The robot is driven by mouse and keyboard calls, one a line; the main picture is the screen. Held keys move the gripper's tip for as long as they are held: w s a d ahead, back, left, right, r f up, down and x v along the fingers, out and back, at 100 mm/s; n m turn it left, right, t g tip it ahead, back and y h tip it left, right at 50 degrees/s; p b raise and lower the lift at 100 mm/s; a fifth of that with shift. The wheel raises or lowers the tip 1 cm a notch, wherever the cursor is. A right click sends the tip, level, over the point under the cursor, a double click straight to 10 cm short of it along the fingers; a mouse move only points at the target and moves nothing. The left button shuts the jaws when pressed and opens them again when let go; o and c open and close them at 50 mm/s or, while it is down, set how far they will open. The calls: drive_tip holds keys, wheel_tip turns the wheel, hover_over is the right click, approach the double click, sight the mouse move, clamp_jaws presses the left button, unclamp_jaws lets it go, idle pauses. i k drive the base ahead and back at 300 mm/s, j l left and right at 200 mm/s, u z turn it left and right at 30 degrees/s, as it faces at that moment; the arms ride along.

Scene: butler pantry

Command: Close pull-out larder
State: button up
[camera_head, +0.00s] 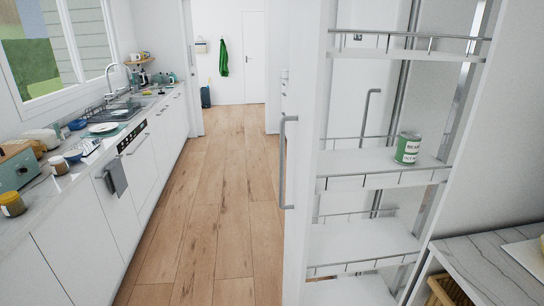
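The pull-out larder stands extended on the right, its white shelves (365,163) open to the side. Its tall white front panel (302,215) faces left and carries a long vertical metal handle (284,162). Thin metal rails edge the shelves. A green can with a white label (407,148) stands upright on a middle shelf near its right end. The other visible shelves look empty. My gripper is not in view.
A long counter (25,215) with sink, dishes and a teal toaster runs along the left wall. The wooden floor (205,190) between counter and larder is clear back to a doorway. A marble-topped surface (480,270) stands at bottom right, beside the larder.

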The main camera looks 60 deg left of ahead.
sight(324, 249)
drive_tip(key=u, duration=1.35)
